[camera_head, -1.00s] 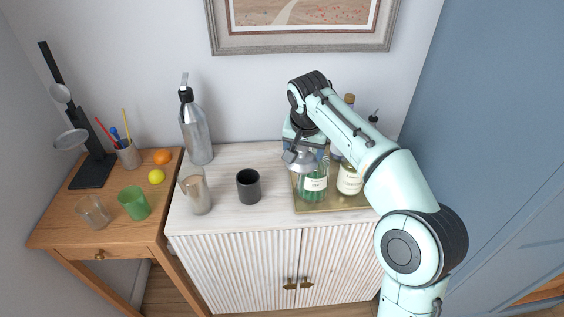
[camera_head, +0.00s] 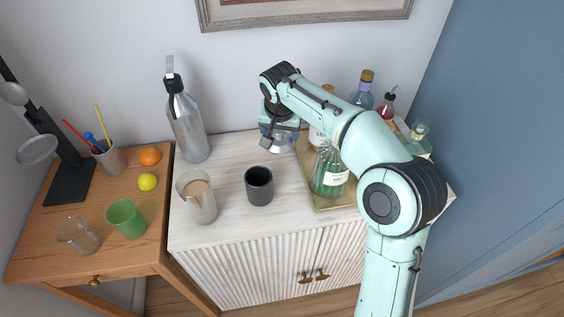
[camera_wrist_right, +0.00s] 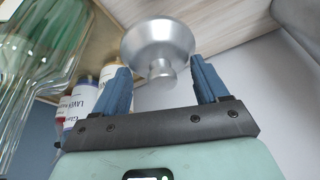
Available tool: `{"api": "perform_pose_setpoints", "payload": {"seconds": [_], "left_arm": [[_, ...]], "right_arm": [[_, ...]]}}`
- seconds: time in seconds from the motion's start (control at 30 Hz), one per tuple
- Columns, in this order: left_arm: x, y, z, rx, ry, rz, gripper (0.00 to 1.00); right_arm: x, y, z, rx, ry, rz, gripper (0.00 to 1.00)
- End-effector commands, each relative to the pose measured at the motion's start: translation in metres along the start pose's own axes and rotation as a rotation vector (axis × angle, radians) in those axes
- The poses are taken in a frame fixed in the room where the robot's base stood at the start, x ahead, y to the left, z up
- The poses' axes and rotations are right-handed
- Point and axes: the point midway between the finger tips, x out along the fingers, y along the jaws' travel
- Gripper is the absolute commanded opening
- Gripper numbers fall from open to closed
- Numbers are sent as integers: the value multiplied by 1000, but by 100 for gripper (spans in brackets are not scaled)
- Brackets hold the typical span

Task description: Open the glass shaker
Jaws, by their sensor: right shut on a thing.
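The glass shaker (camera_head: 331,172) is clear fluted glass, greenish low down, with a white label. It stands upright on the tray, partly hidden by my right arm, and its top looks uncovered. Part of it shows at the left of the right wrist view (camera_wrist_right: 35,60). My right gripper (camera_head: 277,128) is left of the shaker, with its fingertips (camera_wrist_right: 163,75) shut on the silver metal lid (camera_wrist_right: 158,45) by its knob. The lid (camera_head: 279,144) is held apart from the shaker, over the cabinet top's back. My left gripper is not in view.
A dark cup (camera_head: 259,186), a tan-filled pitcher (camera_head: 198,197) and a silver siphon (camera_head: 187,125) stand left on the white cabinet. Bare cabinet top (camera_head: 235,158) lies between siphon and tray.

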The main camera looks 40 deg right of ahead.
Motion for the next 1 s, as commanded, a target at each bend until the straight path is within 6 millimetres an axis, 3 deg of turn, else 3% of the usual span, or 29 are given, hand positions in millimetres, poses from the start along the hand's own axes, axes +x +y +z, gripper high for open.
{"api": "perform_pose_setpoints", "payload": {"seconds": [0.03, 0.2, 0.47, 0.63, 1.0], "left_arm": [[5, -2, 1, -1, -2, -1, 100], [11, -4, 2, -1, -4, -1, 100], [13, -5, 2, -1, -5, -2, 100], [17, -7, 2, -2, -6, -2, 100], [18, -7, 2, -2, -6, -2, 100]], "right_arm": [[16, 2, 7, -1, -4, 5, 0], [51, 3, 18, 0, -2, 2, 0], [73, 4, 26, -1, -1, 0, 0], [98, 6, 35, -1, -1, 2, 0], [106, 6, 37, 0, 1, -1, 0]]}}
